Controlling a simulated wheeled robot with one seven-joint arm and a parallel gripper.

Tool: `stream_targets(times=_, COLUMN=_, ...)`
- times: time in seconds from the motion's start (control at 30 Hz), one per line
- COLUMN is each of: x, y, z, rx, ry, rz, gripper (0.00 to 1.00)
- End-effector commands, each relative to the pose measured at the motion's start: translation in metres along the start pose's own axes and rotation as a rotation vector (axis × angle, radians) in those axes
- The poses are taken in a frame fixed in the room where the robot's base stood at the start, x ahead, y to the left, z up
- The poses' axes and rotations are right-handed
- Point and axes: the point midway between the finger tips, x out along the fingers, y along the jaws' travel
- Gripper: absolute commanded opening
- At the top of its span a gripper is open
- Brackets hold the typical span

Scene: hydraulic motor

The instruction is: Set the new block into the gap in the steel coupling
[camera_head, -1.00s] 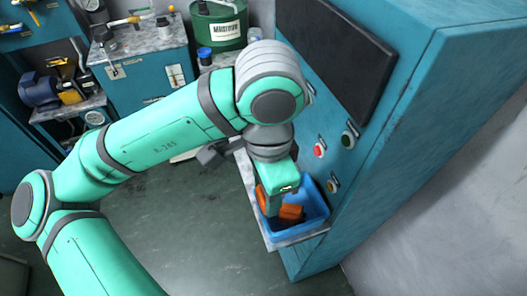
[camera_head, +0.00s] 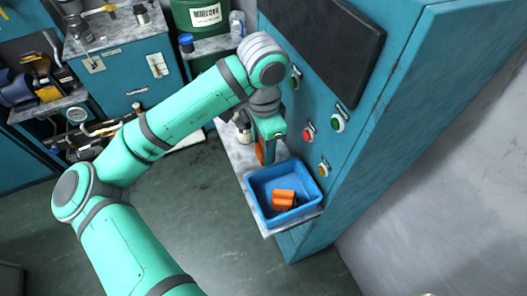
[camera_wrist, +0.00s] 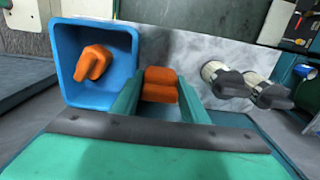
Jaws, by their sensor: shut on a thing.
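My gripper (camera_head: 265,150) is shut on an orange block (camera_wrist: 160,82), which sits between the two green fingers in the wrist view. In the head view the block's orange edge shows under my gripper, just beyond the blue tray (camera_head: 252,195). The wrist view shows two grey metal pieces with pale round ends (camera_wrist: 230,80) on the shelf to the right of the held block, apart from it; they look like the steel coupling. Any gap in it is hard to make out. In the head view it is mostly hidden behind my gripper.
Another orange piece (camera_head: 283,199) lies in the blue tray, also seen in the wrist view (camera_wrist: 94,62). The tray stands on a narrow grey shelf (camera_head: 236,158) against a teal cabinet (camera_head: 352,160) with coloured buttons. Open floor lies left of the shelf.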

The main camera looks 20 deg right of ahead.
Motion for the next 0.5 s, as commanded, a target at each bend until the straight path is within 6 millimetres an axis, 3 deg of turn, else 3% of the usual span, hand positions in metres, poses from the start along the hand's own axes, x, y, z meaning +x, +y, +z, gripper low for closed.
stream_targets(times=0.2, x=0.017, y=-0.010, z=-0.005, rx=-0.001, ry=-0.001, rz=0.001, gripper=0.12)
stream_targets(times=0.33, x=0.035, y=-0.009, z=-0.005, rx=0.000, ry=-0.001, rz=0.001, gripper=0.12)
stream_targets(times=0.5, x=0.043, y=-0.009, z=-0.005, rx=0.001, ry=0.000, rz=0.000, gripper=0.12)
